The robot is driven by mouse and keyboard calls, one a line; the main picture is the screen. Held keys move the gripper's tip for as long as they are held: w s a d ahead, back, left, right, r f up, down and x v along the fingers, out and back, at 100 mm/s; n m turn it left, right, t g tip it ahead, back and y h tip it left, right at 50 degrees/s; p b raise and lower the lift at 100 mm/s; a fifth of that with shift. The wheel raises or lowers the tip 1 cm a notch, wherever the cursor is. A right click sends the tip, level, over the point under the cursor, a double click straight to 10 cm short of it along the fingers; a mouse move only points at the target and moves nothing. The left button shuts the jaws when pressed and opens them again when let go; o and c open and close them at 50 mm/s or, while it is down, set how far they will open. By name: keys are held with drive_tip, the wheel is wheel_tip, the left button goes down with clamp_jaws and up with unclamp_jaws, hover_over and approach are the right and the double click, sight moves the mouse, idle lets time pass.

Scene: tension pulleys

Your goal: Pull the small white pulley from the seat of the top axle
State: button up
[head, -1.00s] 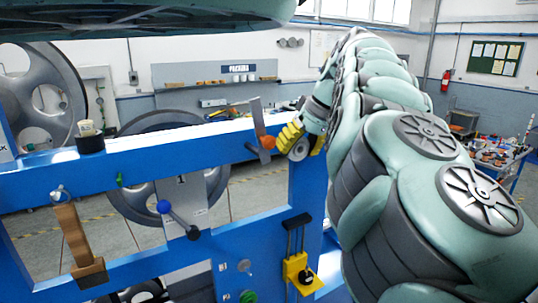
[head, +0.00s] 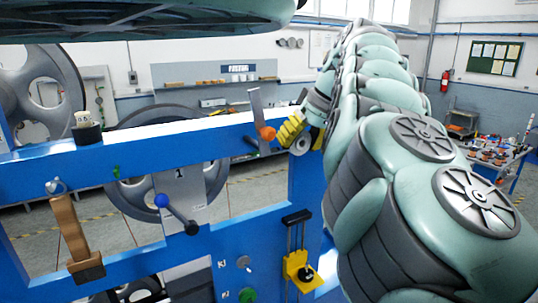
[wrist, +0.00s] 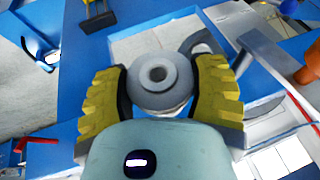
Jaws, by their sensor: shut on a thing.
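My gripper (wrist: 160,95) is shut on the small white pulley (wrist: 158,76), with one yellow finger on each side of it in the wrist view. The pulley is round and pale grey-white, with a dark hole at its centre facing the camera. In the head view my yellow gripper (head: 296,135) is at the upper right corner of the blue frame, and the pulley (head: 299,146) shows between its fingers. The top axle and its seat are hidden behind the pulley, so I cannot tell whether the pulley still sits on it.
The blue frame (head: 235,138) fills the area in front of me. An orange-knobbed lever (head: 267,133) stands just left of my gripper. A yellow bracket (head: 297,268) is below on the right post.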

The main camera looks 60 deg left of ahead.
drive_tip(key=shift+s+d+b, duration=0.1)
drive_tip(key=shift+d+b, duration=0.3)
drive_tip(key=shift+b, duration=0.45)
idle(0.3)
drive_tip(key=shift+s+d+b, duration=0.1)
drive_tip(key=shift+d+b, duration=0.55)
drive_tip(key=shift+d, duration=0.2)
drive_tip(key=shift+d, duration=0.15)
